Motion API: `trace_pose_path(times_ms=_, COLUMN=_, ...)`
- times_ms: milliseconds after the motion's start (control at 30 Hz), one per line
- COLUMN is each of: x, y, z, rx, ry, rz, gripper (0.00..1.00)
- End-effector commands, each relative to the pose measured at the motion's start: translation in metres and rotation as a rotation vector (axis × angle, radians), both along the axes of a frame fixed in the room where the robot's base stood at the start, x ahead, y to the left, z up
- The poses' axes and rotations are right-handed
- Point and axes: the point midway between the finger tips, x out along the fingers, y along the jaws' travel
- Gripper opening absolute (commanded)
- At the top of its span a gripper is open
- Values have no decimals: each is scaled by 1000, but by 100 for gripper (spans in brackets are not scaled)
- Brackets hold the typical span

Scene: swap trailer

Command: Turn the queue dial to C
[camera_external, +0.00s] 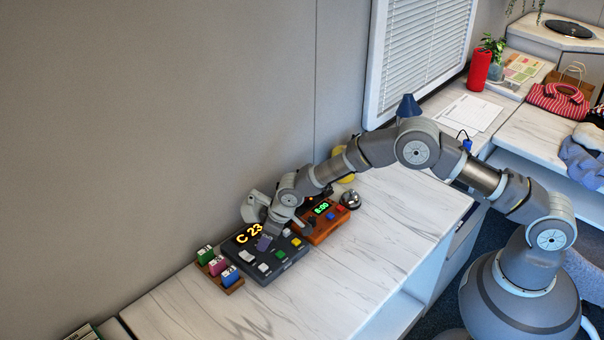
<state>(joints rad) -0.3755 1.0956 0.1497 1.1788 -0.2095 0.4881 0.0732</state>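A dark queue box (272,272) lies on the marble counter by the wall. Its yellow display (249,234) reads "C 23", and coloured and white buttons sit on its top. My gripper (266,241) reaches down over the upper middle of this box, just right of and below the display. The dial cannot be made out; the gripper may be covering it. The fingers are small and partly hidden, so I cannot tell whether they are open, shut or touching anything.
A wooden tray (232,288) with small coloured blocks stands left of the box. An orange box (324,227) with a green display stands close on the right, with a silver bell (350,199) beyond it. The counter (340,285) in front is clear.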

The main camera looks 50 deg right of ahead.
Motion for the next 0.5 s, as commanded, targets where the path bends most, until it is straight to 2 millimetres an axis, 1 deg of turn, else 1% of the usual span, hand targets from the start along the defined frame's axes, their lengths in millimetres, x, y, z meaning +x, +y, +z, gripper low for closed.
trace_pose_path(times_ms=167, x=0, y=0, z=1, rx=0, ry=-1, rz=0, gripper=52)
trace_pose_path(times_ms=233, x=-1, y=-1, z=6, rx=0, ry=-1, rz=0, gripper=52)
trace_pose_path(times_ms=333, x=-6, y=-3, z=21, rx=0, ry=-1, rz=0, gripper=52)
trace_pose_path(times_ms=500, x=-16, y=-10, z=52, rx=0, ry=-2, rz=0, gripper=52)
